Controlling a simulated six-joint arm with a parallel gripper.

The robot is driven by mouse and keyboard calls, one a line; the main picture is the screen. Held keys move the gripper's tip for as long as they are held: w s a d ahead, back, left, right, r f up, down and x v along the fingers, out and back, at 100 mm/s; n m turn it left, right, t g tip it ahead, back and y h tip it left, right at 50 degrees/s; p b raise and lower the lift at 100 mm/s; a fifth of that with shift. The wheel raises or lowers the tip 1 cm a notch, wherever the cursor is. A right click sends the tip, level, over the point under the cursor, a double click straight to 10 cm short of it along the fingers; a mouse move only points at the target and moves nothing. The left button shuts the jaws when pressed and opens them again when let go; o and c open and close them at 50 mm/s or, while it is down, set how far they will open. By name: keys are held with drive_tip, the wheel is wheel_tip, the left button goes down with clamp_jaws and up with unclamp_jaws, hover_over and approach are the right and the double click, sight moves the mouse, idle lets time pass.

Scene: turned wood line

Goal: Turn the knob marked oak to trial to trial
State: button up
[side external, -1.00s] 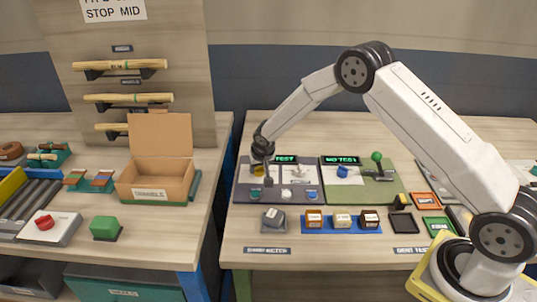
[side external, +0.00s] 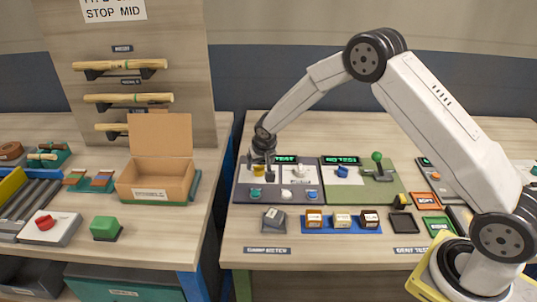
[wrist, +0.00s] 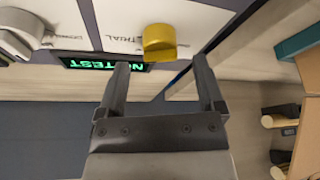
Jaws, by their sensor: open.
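A yellow knob (wrist: 159,42) stands on a white plate of the grey panel (side external: 238,194), at its back left. The word TRIAL is printed on the plate beside the knob in the wrist view; the rest of its marking is hidden or unreadable. The knob also shows in the side view (side external: 258,170), partly behind my fingers. Which way it points is not clear. My gripper (wrist: 162,75) is open and empty, its two fingers apart on either side of the knob's line, with the knob just beyond the tips. A lit green display (wrist: 82,62) reads NO TEST.
A white knob (wrist: 22,32) is beside the yellow one. Teal (side external: 255,195), white (side external: 286,194) and blue (side external: 312,195) controls line the panel's front. A green panel (side external: 378,195) with a green ball lever adjoins at right. An open cardboard box (side external: 152,185) stands left, across a gap.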

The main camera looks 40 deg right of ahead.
sight(262, 180)
drive_tip(key=v, duration=0.4)
drive_tip(key=shift+s+a+r, duration=0.1)
drive_tip(key=shift+r, duration=0.25)
drive_tip(key=shift+s, duration=0.15)
drive_tip(key=s+a+r+n+y, duration=0.1)
drive_tip(key=s+r+n, duration=0.1)
drive_tip(key=s, duration=1.2)
drive_tip(key=s+a+r+n+g, duration=0.1)
drive_tip(key=s+r+n, duration=0.1)
drive_tip(key=s, duration=1.1)
drive_tip(key=shift+s+r+n+y, duration=0.3)
drive_tip(key=shift+s+r+y, duration=0.1)
drive_tip(key=shift+r, duration=0.5)
drive_tip(key=shift+w+a, duration=0.1)
drive_tip(key=shift+a, duration=0.05)
